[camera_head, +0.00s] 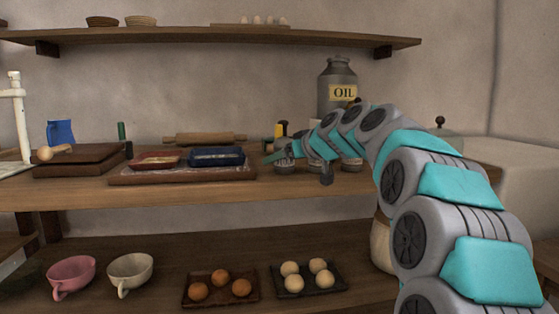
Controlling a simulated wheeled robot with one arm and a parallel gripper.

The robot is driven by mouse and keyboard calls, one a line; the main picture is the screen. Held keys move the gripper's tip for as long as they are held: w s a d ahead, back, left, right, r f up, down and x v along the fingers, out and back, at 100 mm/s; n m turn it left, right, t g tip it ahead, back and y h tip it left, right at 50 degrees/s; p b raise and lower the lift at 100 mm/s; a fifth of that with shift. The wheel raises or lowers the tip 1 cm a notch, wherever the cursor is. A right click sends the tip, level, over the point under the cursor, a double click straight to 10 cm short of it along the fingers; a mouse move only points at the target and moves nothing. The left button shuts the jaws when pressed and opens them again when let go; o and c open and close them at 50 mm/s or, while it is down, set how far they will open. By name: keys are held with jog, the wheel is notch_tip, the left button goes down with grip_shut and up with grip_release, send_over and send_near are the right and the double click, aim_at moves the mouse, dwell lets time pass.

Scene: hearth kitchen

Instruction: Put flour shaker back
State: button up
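My arm reaches in from the right over the wooden counter. My gripper (276,156) is at its far end, just right of the board with the trays, small and seen from the side. A small grey metallic item (285,161) shows right at the gripper and may be the flour shaker. I cannot tell whether the fingers hold it or are only beside it. Other small grey containers (351,163) stand farther right on the counter, partly behind my arm. I cannot tell if one of these is the shaker.
A board (130,178) carries a red tray (156,161) and a blue tray (217,156). A rolling pin (205,139) lies behind. A large oil can (337,78) stands behind my arm. Cups and trays fill the lower shelf (170,262). The counter's front strip (200,193) is clear.

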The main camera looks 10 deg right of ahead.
jog(key=v, duration=1)
jog(key=shift+s+d, duration=0.1)
jog(key=shift+s+d+r, duration=0.1)
jog(key=shift+s, duration=0.15)
